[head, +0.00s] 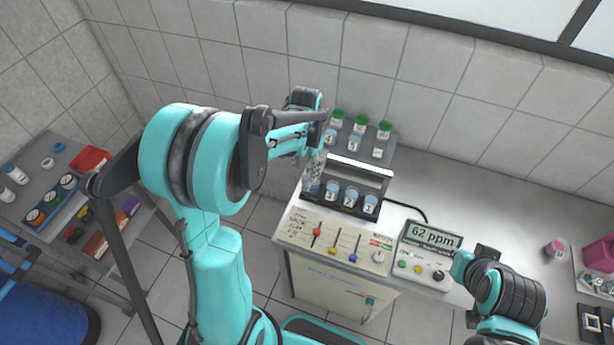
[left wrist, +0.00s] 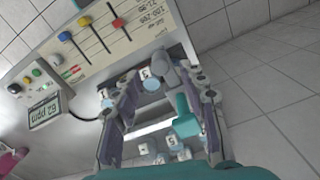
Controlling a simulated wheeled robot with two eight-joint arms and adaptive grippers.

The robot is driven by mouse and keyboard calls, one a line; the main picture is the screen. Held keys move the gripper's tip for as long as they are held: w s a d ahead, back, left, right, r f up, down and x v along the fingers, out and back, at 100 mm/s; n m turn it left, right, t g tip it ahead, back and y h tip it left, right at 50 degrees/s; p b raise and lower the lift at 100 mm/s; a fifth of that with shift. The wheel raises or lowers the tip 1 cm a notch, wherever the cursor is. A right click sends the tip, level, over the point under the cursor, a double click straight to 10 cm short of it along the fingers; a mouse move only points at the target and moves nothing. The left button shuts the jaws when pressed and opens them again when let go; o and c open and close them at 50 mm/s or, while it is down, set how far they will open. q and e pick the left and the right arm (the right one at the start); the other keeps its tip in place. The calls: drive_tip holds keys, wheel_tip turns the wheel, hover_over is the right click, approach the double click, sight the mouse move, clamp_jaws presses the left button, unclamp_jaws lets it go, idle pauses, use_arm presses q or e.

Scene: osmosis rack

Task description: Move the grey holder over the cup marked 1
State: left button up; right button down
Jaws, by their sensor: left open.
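Small cups stand in a dark rack (head: 378,212) with a white bar along its top: cup 3 (head: 333,192), cup 2 (head: 350,197) and the cup marked 1 (head: 370,204) at the right. A grey rounded piece, which seems to be the grey holder (head: 313,178), is at the rack's left end. It also shows beside a cup in the left wrist view (left wrist: 166,68). My left gripper (left wrist: 163,95) is open, its fingers spread around the rack's left part. A teal piece (left wrist: 187,120) shows between the fingers. I cannot tell whether they touch the holder. My right gripper's fingers are not visible.
Several green-lidded jars (head: 360,125) stand behind the rack. A slider panel (head: 320,235) lies in front, and a meter reading 62 ppm (head: 432,238) is to the right. My right arm (head: 510,300) is beside the meter. A side shelf (head: 50,225) is at far left.

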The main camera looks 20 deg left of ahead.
sight(306, 177)
use_arm(q)
wheel_tip(306, 177, down, 6)
drive_tip(key=shift+r+b, duration=0.15)
drive_tip(key=shift+b, duration=0.15)
clamp_jaws()
